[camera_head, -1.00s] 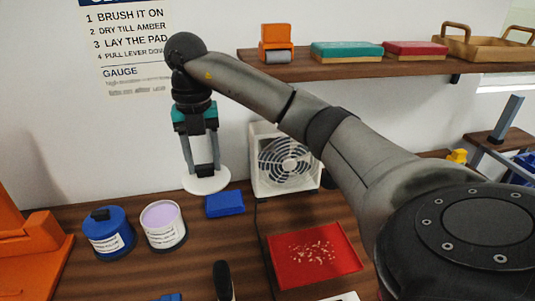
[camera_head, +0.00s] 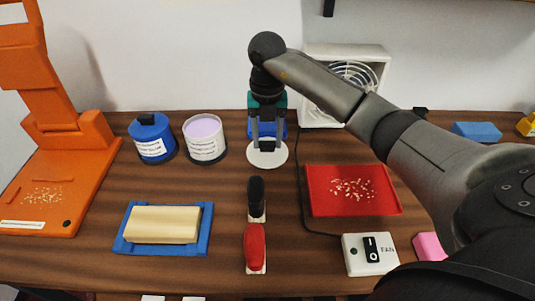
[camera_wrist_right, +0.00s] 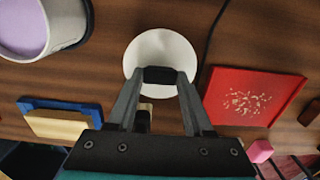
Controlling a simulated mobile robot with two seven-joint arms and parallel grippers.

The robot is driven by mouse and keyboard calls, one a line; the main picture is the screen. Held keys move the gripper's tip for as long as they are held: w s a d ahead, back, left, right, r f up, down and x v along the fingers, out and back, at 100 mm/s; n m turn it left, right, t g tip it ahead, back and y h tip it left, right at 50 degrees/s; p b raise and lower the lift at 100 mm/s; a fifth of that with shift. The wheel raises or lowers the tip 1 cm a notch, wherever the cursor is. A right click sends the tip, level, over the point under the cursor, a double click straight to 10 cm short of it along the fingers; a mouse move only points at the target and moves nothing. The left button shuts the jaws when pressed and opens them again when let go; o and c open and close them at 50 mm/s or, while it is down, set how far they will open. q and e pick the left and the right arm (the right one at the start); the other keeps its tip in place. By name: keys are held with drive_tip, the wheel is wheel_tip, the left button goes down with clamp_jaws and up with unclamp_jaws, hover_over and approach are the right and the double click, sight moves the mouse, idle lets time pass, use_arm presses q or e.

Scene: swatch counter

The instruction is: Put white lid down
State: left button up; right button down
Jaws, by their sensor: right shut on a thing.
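The white lid (camera_head: 267,158) is a round disc with a black knob, also seen in the right wrist view (camera_wrist_right: 160,48). My right gripper (camera_head: 267,144) points down and is shut on the knob, which shows between its fingertips in the right wrist view (camera_wrist_right: 160,75). The lid is held level, to the right of the open white can (camera_head: 206,148) with lilac contents. I cannot tell whether its underside touches the wooden counter (camera_head: 220,183) or hangs just above it. My left gripper is not in view.
A blue tin (camera_head: 152,142) stands left of the can. A blue block (camera_head: 280,127) sits behind my gripper. Black-handled (camera_head: 256,196) and red-handled (camera_head: 255,245) brushes lie in front. A red tray (camera_head: 352,203) lies to the right, and a fan (camera_head: 365,72) stands behind.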

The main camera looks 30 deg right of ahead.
sight(268, 146)
drive_tip(key=shift+f+b, duration=0.4)
drive_tip(key=shift+f, duration=1.9)
drive_tip(key=shift+f, duration=0.15)
drive_tip(key=shift+c, duration=1.5)
unclamp_jaws()
wheel_tip(268, 146, up, 12)
drive_tip(key=shift+r+p, duration=0.15)
drive_tip(key=shift+p, duration=0.9)
